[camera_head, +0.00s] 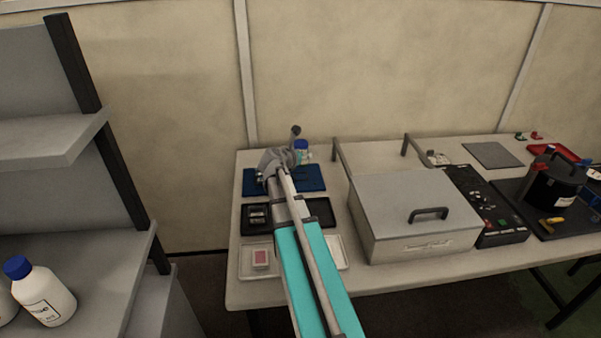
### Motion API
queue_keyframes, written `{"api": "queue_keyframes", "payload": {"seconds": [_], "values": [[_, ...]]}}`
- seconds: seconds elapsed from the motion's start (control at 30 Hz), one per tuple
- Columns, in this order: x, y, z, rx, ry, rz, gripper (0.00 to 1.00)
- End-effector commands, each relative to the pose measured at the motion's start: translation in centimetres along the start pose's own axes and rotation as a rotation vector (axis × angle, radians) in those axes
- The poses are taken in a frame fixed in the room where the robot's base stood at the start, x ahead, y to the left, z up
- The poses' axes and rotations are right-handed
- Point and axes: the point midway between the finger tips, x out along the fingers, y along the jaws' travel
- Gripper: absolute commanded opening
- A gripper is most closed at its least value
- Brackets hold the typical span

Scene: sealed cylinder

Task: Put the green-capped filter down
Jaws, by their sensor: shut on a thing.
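My gripper (288,158) is at the far left part of the bench, over the blue mat (316,182). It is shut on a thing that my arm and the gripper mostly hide. I cannot make out a green cap or the filter's shape, nor whether it touches the mat. A small bottle with a blue cap (301,145) shows just right of the gripper, partly behind it.
A black tray (322,209) and a white tray (336,252) lie in front of the mat, partly under my arm. A large grey lidded box (395,205) stands to the right. Beyond it are a black control panel (485,205) and a black cylinder (557,180).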

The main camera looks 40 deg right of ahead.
Motion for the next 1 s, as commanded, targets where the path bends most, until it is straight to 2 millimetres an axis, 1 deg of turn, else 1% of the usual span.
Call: {"api": "queue_keyframes", "payload": {"seconds": [0.03, 0.2, 0.4, 0.53, 1.0], "values": [[0.8, 0.3, -0.8, 0.000, 0.000, 0.000, 0.08], [2.4, 1.2, -2.0, 0.000, 0.000, 0.000, 0.08], [3.7, 2.0, -2.9, 0.000, 0.000, 0.000, 0.08], [4.0, 2.2, -3.0, 0.000, 0.000, 0.000, 0.08], [4.3, 2.4, -3.2, 0.000, 0.000, 0.001, 0.08]]}}
